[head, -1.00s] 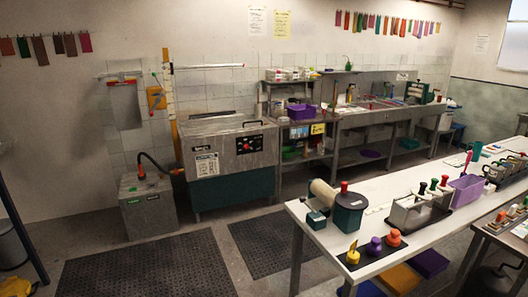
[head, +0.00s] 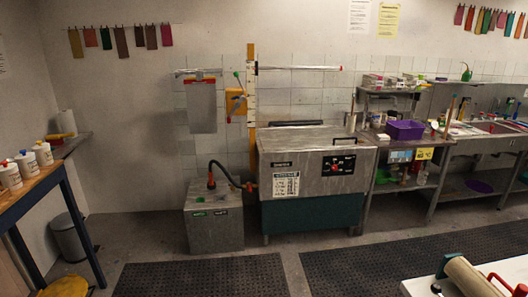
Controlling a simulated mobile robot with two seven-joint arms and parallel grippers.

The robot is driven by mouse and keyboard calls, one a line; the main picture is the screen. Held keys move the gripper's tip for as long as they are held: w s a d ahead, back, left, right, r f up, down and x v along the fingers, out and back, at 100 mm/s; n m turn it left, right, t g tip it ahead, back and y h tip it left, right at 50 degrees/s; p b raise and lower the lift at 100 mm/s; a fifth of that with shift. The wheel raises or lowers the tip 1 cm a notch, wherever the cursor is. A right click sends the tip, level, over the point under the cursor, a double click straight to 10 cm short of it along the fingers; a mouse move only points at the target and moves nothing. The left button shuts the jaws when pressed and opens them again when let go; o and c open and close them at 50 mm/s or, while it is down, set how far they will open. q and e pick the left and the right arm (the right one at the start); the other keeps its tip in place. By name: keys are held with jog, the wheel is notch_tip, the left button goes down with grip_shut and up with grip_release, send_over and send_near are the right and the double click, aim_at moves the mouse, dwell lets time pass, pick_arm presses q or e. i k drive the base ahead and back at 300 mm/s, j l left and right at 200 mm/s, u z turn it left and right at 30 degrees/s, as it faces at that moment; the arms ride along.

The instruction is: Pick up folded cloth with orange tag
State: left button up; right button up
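I cannot make out a folded cloth with an orange tag in this view. Strips of coloured cloth (head: 122,41) hang from a line on the back wall at the upper left, and more strips (head: 488,20) hang at the upper right. These hang flat and are not folded. Neither of my grippers is in view.
A steel vat (head: 310,168) and grey box (head: 214,222) stand against the back wall. A shelf unit with a purple bin (head: 405,130) stands right of them. Left is a wooden bench (head: 40,188) with white pots (head: 43,154). A white table (head: 415,288) is lower right. Floor mats (head: 200,277) lie clear.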

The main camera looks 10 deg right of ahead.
aim_at(380, 137)
jog(key=i, duration=1.65)
jog(key=i+z, duration=0.25)
jog(key=i, duration=0.2)
jog(key=i+z, duration=0.3)
jog(key=i, duration=0.2)
jog(key=i+j+z, duration=0.25)
jog(key=i, duration=0.2)
jog(key=i+l+z, duration=0.15)
jog(key=i+z, duration=0.55)
jog(key=z, duration=0.2)
jog(key=i+z, duration=0.4)
jog(key=i+l, duration=0.15)
jog(key=i, duration=0.3)
jog(key=i+l+z, duration=0.1)
jog(key=i, duration=0.3)
jog(key=i+l, duration=0.2)
jog(key=i, duration=0.25)
jog(key=i+l+u, duration=0.3)
jog(key=u, duration=0.15)
jog(key=i+l+u, duration=0.6)
jog(key=l+u, duration=0.2)
jog(key=l, duration=0.15)
jog(key=l+u, duration=0.3)
jog(key=l, duration=0.2)
jog(key=i, duration=0.05)
